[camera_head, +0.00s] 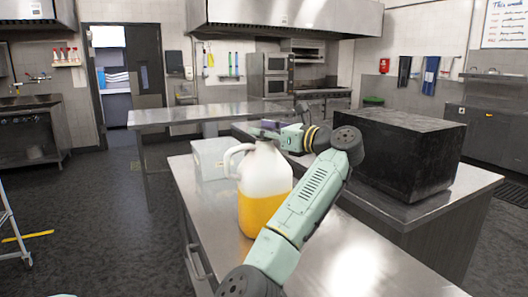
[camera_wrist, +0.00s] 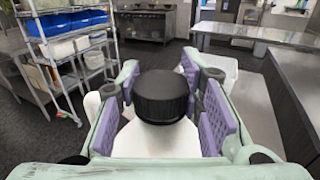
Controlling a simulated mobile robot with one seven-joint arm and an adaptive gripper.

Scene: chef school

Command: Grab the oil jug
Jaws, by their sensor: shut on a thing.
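The oil jug (camera_head: 262,195) is a translucent white jug with yellow oil in its lower half and a handle on its left side. It stands upright on the steel counter in the head view. My gripper (camera_head: 268,127) is at the jug's top, and my arm crosses in front of its right side. In the wrist view, the jug's black cap (camera_wrist: 163,97) sits between the purple pads of my gripper (camera_wrist: 162,84), which is shut on the jug's top. The exact pad contact is partly hidden by the cap.
A large black box (camera_head: 405,150) stands on the counter to the right. A pale container (camera_head: 208,160) sits just behind and left of the jug. The steel counter (camera_head: 215,240) has bare room in front. A wire shelf (camera_wrist: 70,60) with bins shows in the wrist view.

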